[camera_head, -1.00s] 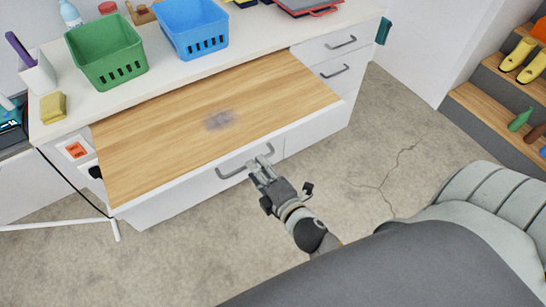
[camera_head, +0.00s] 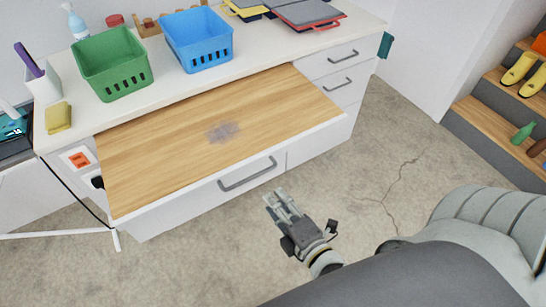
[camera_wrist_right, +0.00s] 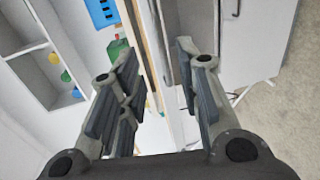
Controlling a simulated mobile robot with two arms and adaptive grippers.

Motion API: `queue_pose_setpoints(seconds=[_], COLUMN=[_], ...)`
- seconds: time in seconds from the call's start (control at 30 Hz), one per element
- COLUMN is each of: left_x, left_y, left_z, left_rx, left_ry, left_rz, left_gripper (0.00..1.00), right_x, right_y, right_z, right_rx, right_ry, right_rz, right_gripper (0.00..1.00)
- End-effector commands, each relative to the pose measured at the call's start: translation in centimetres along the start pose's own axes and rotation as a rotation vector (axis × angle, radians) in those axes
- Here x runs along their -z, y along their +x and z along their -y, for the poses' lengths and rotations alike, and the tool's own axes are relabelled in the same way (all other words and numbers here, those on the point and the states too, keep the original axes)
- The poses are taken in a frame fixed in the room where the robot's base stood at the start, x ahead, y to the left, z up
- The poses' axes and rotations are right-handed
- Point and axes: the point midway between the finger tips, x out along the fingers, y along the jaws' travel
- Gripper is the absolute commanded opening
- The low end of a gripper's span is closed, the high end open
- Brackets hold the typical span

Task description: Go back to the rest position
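My right gripper (camera_head: 282,205) is in front of the pulled-out drawer, below and right of its grey handle (camera_head: 248,175), and apart from it. In the right wrist view the right gripper (camera_wrist_right: 160,85) has its two fingers spread with nothing between them. The wooden board (camera_head: 270,110) on top of the open drawer has a grey smudge (camera_head: 222,132) near its middle. My left gripper does not show in the head view.
A green basket (camera_head: 112,65) and a blue basket (camera_head: 197,40) stand on the white counter. A yellow sponge (camera_head: 58,117) lies at its left. Shelves with yellow shoes (camera_head: 519,69) stand at the right. The concrete floor (camera_head: 370,165) in front of the drawers is clear.

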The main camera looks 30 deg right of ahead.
Motion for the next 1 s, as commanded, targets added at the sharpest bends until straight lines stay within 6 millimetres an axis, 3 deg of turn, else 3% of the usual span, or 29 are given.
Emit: queue_pose_setpoints(seconds=[0.23,0.37,0.47,0.67,0.83,1.0], left_x=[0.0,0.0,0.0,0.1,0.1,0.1], left_y=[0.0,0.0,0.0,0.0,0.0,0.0], left_z=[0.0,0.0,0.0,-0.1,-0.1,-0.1], left_rx=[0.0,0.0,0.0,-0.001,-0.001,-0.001], left_ry=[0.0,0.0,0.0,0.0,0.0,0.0], left_rz=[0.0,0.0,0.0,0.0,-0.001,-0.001], left_gripper=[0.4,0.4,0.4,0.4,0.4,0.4], right_x=[0.0,0.4,1.0,2.1,2.3,1.5], right_y=[0.1,0.5,1.0,0.5,-1.8,-5.7], right_z=[0.2,3.1,7.9,20.2,29.9,38.5], right_rx=[0.004,0.055,0.144,0.385,0.59,0.78], right_ry=[0.005,0.07,0.183,0.47,0.69,0.88], right_rz=[-0.001,-0.005,-0.004,0.048,0.156,0.326], right_gripper=[0.32,0.32,0.32,0.32,0.32,0.32])
